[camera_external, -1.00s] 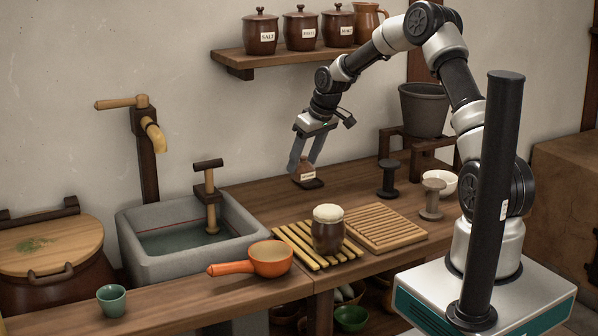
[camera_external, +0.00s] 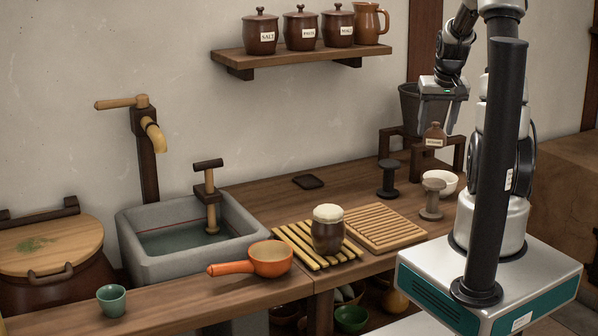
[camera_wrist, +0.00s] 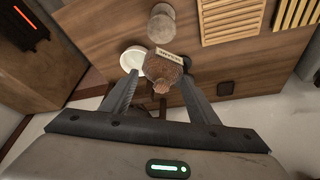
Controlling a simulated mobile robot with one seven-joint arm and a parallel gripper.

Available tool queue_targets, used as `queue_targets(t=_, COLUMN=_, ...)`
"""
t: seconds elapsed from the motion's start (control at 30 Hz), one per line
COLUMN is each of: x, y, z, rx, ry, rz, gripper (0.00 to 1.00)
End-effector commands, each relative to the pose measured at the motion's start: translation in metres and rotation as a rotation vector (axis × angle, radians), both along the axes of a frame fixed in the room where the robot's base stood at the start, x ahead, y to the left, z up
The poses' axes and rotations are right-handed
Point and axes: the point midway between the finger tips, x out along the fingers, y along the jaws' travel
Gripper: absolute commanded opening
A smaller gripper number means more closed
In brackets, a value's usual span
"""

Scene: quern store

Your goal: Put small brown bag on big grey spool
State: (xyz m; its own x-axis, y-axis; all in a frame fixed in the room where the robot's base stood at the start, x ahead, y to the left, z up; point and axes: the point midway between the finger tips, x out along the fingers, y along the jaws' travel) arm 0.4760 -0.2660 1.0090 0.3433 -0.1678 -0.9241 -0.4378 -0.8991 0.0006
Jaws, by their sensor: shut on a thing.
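The small brown bag (camera_external: 434,136) with a pale label is held up off the counter, at the right of the external view. It also shows between the fingers in the wrist view (camera_wrist: 163,70). My gripper (camera_external: 437,122) is shut on it; its fingers also show in the wrist view (camera_wrist: 160,82). The big grey spool (camera_external: 432,200) stands upright on the counter, below the bag in the external view. In the wrist view the spool (camera_wrist: 161,22) is just beyond the bag, with nothing seen on its top. The bag partly hides what lies beneath it.
A white bowl (camera_external: 443,183) stands close beside the grey spool. A darker spool (camera_external: 388,180) stands to its left. A slatted wooden rack (camera_external: 382,228) lies in front. A dark square pad (camera_external: 308,182) lies bare. A grey bucket (camera_external: 410,105) sits on a stand behind.

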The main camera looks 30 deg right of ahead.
Motion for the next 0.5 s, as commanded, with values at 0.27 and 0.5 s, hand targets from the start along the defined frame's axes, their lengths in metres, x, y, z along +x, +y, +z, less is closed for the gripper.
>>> queue_targets(t=0.27, x=-0.010, y=-0.006, z=-0.038, rx=0.005, ry=0.002, rz=-0.029, gripper=0.30)
queue_targets(t=0.5, x=-0.009, y=-0.006, z=-0.062, rx=0.002, ry=-0.001, rz=-0.028, gripper=0.30)
